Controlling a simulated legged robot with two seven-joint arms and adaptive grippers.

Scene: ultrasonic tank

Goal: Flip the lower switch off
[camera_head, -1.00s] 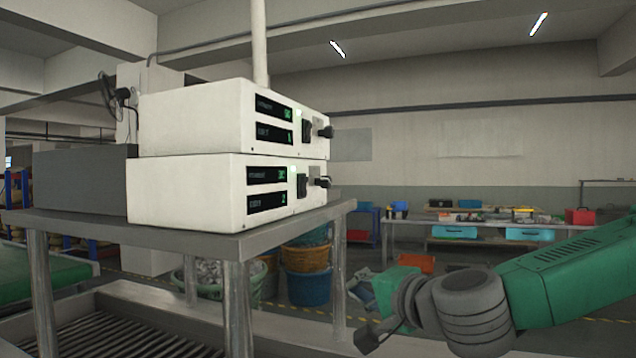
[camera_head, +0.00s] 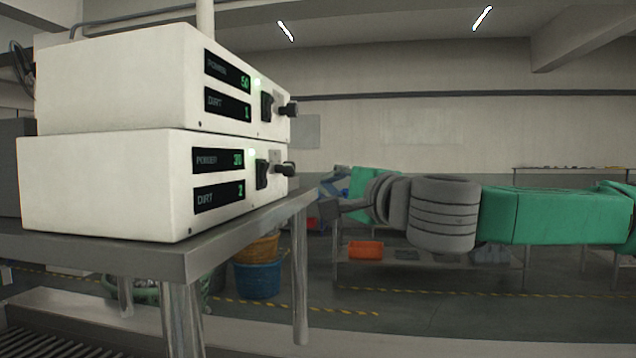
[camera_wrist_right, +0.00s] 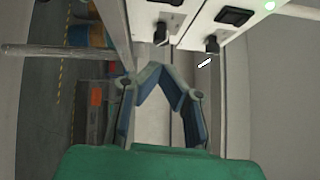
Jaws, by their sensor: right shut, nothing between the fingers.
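Two white control boxes are stacked on a metal table. The lower box (camera_head: 100,190) has a black rocker switch (camera_head: 262,174) and a black knob (camera_head: 284,169) on its right end, with a green light lit beside the switch. The upper box (camera_head: 120,80) has a matching switch (camera_head: 267,107) and knob (camera_head: 288,109). My right gripper (camera_head: 328,207) is shut and empty, to the right of the lower box and apart from it. In the right wrist view the shut fingers (camera_wrist_right: 160,72) are near the two knobs, not touching the switches. My left gripper is not in view.
The metal table (camera_head: 180,262) has its edge and a leg (camera_head: 300,270) close to my right gripper. An orange tray (camera_head: 366,250) and a blue tub (camera_head: 258,279) are farther back.

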